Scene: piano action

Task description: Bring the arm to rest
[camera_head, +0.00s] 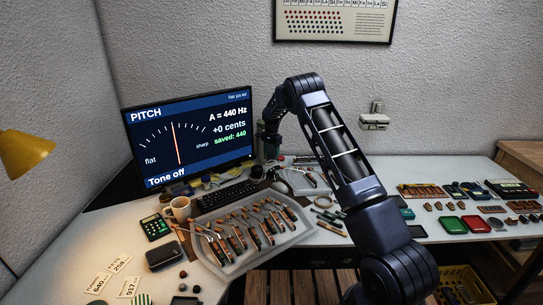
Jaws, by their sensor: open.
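My arm (345,150) rises from the lower right, bends at the top and comes down toward the back of the desk. My gripper (270,148) hangs at its far end, just right of the monitor. It is small and dark here, and its fingertips are hard to make out. It is open, and I see nothing held in it. Whether it touches anything below cannot be told.
The monitor (190,140) shows a pitch dial and "Tone off". A tray (250,262) of piano hammer parts, a keyboard (228,195), a mug (180,208) and a yellow lamp (24,152) stand left. Several small parts and trays cover the right desk (440,170).

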